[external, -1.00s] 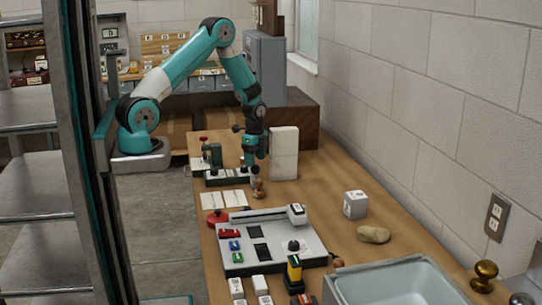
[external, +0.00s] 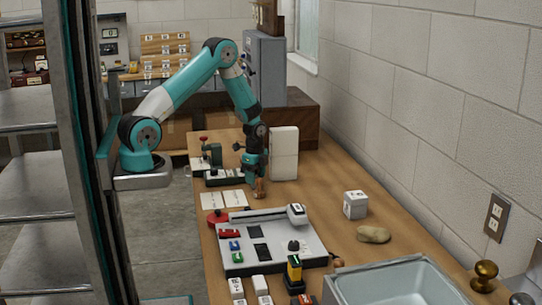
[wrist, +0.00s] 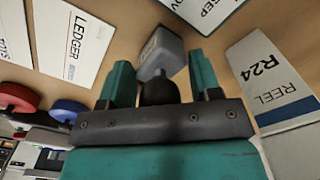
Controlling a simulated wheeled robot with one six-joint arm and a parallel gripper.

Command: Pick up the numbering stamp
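In the wrist view, a grey block-shaped piece (wrist: 162,50) with a dark rounded knob (wrist: 160,90) lies between my gripper's fingers; it looks like the numbering stamp, but no label shows. My gripper (wrist: 162,80) is open, one green finger on each side of it, with small gaps visible. In the external view my gripper (external: 250,182) points down low over the bench, behind a small brown upright piece (external: 260,187). Whether that is the same thing, I cannot tell. The gripper hides part of that spot.
White cards (external: 222,199) lie close in front of the gripper, one marked LEDGER (wrist: 76,42). A green-and-black device (external: 213,158) is on the left. A grey tray (external: 270,243) and a sink (external: 400,282) are nearer the camera.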

